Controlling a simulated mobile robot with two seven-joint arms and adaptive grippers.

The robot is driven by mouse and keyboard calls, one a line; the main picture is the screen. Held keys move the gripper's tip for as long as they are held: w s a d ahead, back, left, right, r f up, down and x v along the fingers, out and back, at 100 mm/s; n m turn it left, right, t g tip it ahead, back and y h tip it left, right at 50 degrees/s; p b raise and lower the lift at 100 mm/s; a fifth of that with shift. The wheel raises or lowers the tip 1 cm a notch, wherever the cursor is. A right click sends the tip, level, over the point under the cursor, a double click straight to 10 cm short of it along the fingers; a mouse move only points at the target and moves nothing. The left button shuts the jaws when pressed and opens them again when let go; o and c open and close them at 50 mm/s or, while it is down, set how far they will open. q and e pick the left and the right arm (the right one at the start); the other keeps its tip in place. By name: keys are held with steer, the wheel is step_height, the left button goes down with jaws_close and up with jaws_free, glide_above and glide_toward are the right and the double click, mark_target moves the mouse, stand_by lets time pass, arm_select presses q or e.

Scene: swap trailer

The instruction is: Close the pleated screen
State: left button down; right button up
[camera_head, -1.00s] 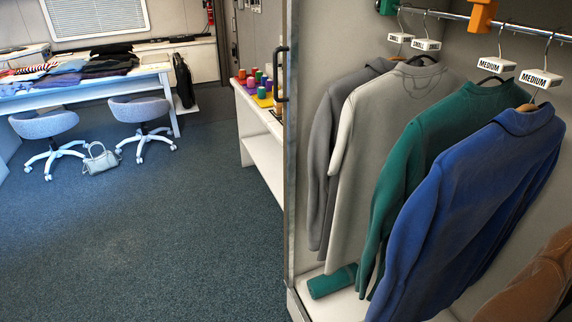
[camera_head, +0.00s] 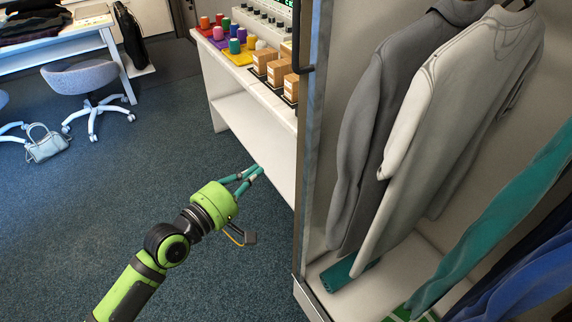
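The closet stands at the right with its front open. A grey upright (camera_head: 314,150) runs along its left front edge, with a dark bar handle (camera_head: 304,40) near the top. I cannot tell whether this upright is the folded pleated screen or only the frame. My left gripper (camera_head: 259,170), on a green arm, is in front of the white shelf unit, to the left of the upright and apart from it, lower than the handle. Its teal-tipped fingers come together at the tips with nothing seen between them. My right gripper is out of view.
Grey garments (camera_head: 440,120) and a green one (camera_head: 510,215) hang inside the closet, above a teal roll (camera_head: 345,275). A white shelf unit (camera_head: 255,130) with spools and boxes adjoins the closet's left side.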

arm_select(q)
steer(key=w+d+p, duration=0.3)
steer(key=w+d, duration=0.1)
steer(key=d, duration=0.4)
steer(key=shift+w+d+r+p, duration=0.15)
steer(key=shift+d+r+p, duration=0.05)
steer(key=shift+p, duration=0.1)
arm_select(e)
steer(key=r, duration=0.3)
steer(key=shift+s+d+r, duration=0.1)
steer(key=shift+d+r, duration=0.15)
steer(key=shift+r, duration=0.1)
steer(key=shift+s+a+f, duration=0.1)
